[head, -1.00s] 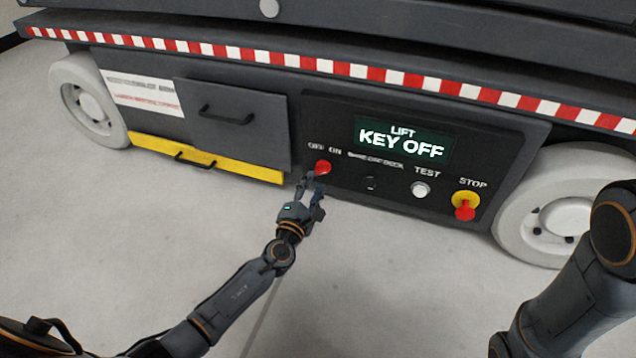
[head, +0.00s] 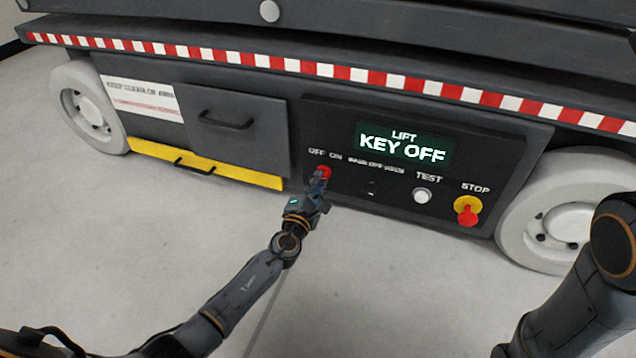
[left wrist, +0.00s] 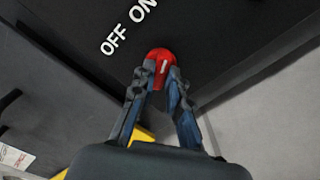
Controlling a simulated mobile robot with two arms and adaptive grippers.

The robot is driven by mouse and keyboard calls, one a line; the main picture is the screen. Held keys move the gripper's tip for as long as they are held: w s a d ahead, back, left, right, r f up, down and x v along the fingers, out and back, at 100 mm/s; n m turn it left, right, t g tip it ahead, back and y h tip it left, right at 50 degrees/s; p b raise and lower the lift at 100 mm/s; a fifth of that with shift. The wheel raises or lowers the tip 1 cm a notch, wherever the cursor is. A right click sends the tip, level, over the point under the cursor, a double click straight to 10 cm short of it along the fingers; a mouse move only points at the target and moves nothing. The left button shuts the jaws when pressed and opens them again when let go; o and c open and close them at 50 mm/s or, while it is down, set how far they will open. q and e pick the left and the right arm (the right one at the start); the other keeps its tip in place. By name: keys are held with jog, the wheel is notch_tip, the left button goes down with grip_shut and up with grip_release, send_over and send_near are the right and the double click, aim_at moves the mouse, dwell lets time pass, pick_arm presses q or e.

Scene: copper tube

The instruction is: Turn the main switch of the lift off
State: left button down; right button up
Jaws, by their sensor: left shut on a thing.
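The main switch (head: 325,171) is a small red rotary knob on the black control panel of the lift, under the "OFF ON" lettering. In the left wrist view the red knob (left wrist: 161,64) carries a pale mark, which tilts a little to the right of upright. My left gripper (head: 319,184) is at the knob, and its fingers hide part of it. In the left wrist view both fingertips (left wrist: 160,78) are closed on the knob's two sides. My right arm shows at the right edge, but its gripper is out of view.
The display (head: 403,145) reads "LIFT KEY OFF". A key switch (head: 371,189), a white TEST button (head: 422,196) and a red STOP button (head: 467,214) on yellow sit to the right. A drawer handle (head: 226,122) and yellow tray (head: 205,166) are left. Wheels flank the panel.

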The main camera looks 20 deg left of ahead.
pick_arm(q)
jog(key=shift+n, duration=0.3)
jog(key=n+b, duration=0.2)
jog(key=n, duration=0.9)
jog(key=shift+f, duration=0.1)
jog(key=shift+n, duration=0.3)
dwell(0.4)
jog(key=c, duration=1.3)
grip_release()
jog(key=s, duration=1.2)
jog(key=shift+a, duration=0.2)
